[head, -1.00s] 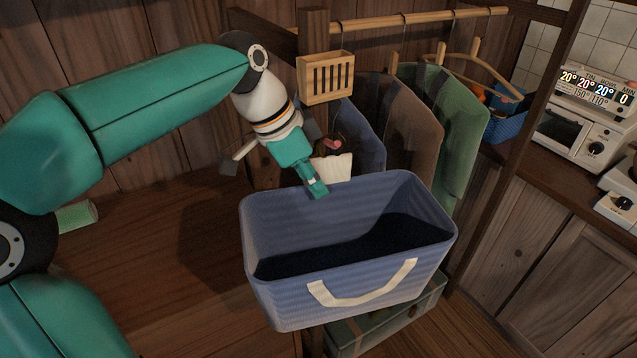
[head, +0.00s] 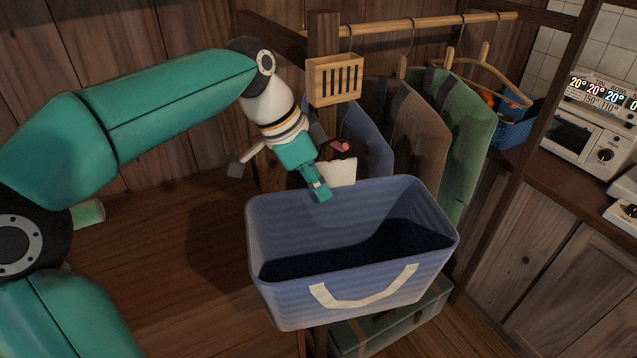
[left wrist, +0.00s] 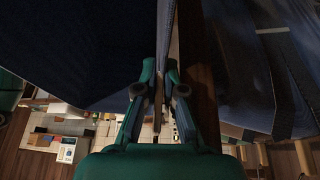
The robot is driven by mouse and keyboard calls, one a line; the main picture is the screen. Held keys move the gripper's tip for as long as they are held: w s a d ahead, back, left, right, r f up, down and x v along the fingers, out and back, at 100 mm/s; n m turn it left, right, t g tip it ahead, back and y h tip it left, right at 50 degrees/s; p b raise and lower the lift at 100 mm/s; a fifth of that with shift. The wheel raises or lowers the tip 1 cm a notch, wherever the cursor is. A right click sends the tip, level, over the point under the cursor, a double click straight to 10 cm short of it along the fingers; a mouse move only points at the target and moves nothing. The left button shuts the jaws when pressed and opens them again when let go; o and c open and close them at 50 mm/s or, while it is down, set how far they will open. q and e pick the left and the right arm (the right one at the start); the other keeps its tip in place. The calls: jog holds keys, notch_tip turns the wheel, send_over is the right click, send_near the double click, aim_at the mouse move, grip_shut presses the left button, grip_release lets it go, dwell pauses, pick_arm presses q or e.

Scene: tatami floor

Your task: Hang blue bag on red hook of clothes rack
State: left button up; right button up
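The blue bag (head: 350,298) is an open, box-shaped bag with cream handles, one on its near side. It is held up in front of the clothes rack (head: 400,24), its opening facing up. The far cream handle (head: 338,173) stands above the back rim. My left gripper (head: 322,192) is at that back rim, beside the handle. In the left wrist view its fingers (left wrist: 160,98) close on a thin edge of the bag, whose dark wall (left wrist: 75,50) fills the left. A small red hook (head: 340,146) shows just above the far handle, which looks not hung on it. My right gripper is out of view.
A wooden slatted box (head: 335,80) is on the rack post above the hook. Blue, brown and green (head: 464,130) garments hang behind the bag. A green suitcase (head: 395,322) lies below. A counter with a toaster oven (head: 590,130) stands at the right.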

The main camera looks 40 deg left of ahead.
aim_at(248, 197)
pick_arm(q)
jog(key=o, duration=0.4)
jog(key=shift+r, duration=0.1)
jog(key=shift+c, duration=0.2)
jog(key=shift+a, duration=0.1)
jog(key=shift+s+r, duration=0.15)
jog(key=shift+r, duration=0.4)
jog(key=s+a, duration=0.2)
jog(key=s, duration=0.1)
jog(key=s+a, duration=0.5)
jog(key=s, duration=0.1)
jog(key=shift+a+f, duration=0.15)
jog(key=shift+a, duration=0.05)
jog(key=shift+s+a, duration=0.1)
jog(key=shift+s, duration=0.1)
